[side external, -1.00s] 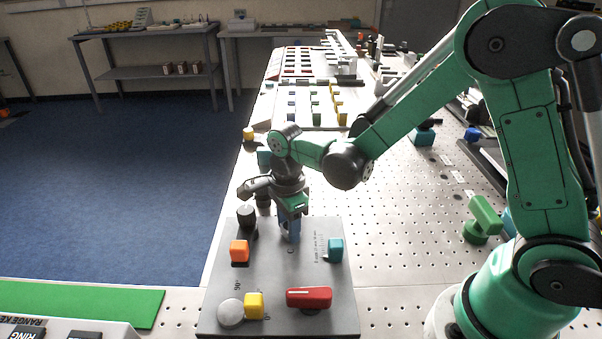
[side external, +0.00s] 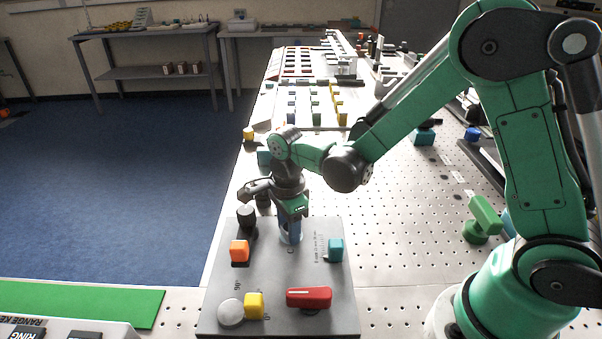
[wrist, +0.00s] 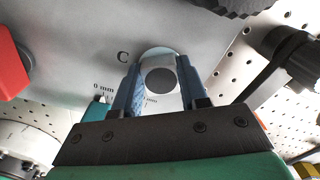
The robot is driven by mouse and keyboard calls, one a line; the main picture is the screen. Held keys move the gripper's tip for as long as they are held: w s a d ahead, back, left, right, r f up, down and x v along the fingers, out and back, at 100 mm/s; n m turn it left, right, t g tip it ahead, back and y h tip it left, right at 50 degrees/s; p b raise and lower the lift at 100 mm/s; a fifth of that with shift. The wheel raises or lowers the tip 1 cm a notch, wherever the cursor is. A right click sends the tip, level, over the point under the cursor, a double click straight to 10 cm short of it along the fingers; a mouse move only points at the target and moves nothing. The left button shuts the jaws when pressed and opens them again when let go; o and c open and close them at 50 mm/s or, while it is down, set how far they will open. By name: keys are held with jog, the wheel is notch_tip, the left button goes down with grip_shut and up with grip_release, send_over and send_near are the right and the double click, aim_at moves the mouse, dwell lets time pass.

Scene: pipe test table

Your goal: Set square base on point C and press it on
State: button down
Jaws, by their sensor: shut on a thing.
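My gripper (wrist: 160,82) has its two blue fingers shut on a pale grey piece (wrist: 152,56) with a dark round spot, which I take to be the square base. Its sides and underside are mostly hidden by the fingers. In the side view my gripper (side external: 290,235) points down over the back middle of the grey panel (side external: 225,290). I cannot tell whether the piece touches the panel.
Around it on the panel are an orange block (side external: 239,250), a teal block (side external: 335,249), a black knob (side external: 246,216), a red handle (side external: 309,297), a yellow block (side external: 254,305) and a grey disc (side external: 231,312). The panel's middle is clear.

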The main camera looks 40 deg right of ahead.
dwell(0.3)
jog(key=shift+c, duration=2)
grip_release()
jog(key=shift+r, duration=0.1)
jog(key=shift+r, duration=2.8)
